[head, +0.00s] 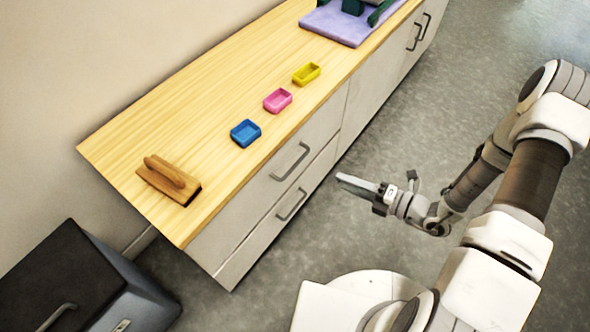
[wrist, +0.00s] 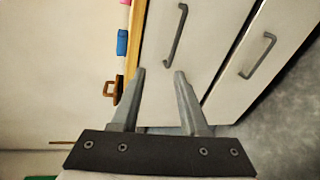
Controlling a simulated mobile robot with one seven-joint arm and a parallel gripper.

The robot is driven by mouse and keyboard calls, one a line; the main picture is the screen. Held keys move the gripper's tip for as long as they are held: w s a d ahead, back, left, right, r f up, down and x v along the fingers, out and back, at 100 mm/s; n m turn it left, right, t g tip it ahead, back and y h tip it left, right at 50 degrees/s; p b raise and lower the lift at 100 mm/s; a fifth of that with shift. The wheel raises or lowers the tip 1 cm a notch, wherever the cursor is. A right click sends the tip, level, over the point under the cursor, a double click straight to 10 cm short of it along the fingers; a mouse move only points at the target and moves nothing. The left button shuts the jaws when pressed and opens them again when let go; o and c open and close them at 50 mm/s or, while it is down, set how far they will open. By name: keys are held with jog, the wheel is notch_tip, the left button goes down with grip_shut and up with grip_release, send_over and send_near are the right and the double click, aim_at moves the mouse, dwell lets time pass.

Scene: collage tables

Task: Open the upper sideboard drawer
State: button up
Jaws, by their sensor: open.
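The sideboard (head: 222,113) has a light wooden top and pale grey fronts. Its upper drawer (head: 254,188) is shut and has a grey bar handle (head: 291,161). The lower drawer (head: 262,234) below it is also shut and has a like handle (head: 292,204). My gripper (head: 340,179) is open and empty, in front of the drawers and apart from them. In the wrist view, the upper handle (wrist: 177,36) lies ahead of the open fingers (wrist: 160,74), and the lower handle (wrist: 259,56) is off to the right.
A purple mat (head: 335,28) bears a green object at the far end. A dark box-shaped unit (head: 85,285) stands front left. Floor before the drawers is clear.

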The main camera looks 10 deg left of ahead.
aim_at(295, 165)
jog(key=shift+w+a+f+m+t+b, duration=0.3)
jog(key=shift+w+a+f+b, duration=0.65)
jog(key=shift+a, duration=1.65)
jog(key=shift+w+a+f+m+t+b, duration=0.1)
jog(key=shift+w+a+f+m+b, duration=0.5)
jog(key=shift+w+a+f, duration=1.35)
jog(key=shift+w+a+f+m+t+b, duration=0.25)
jog(key=shift+a+f+b, duration=0.5)
jog(key=shift+a, duration=2.45)
jog(key=shift+r, duration=0.2)
jog(key=shift+c, duration=0.2)
grip_shut()
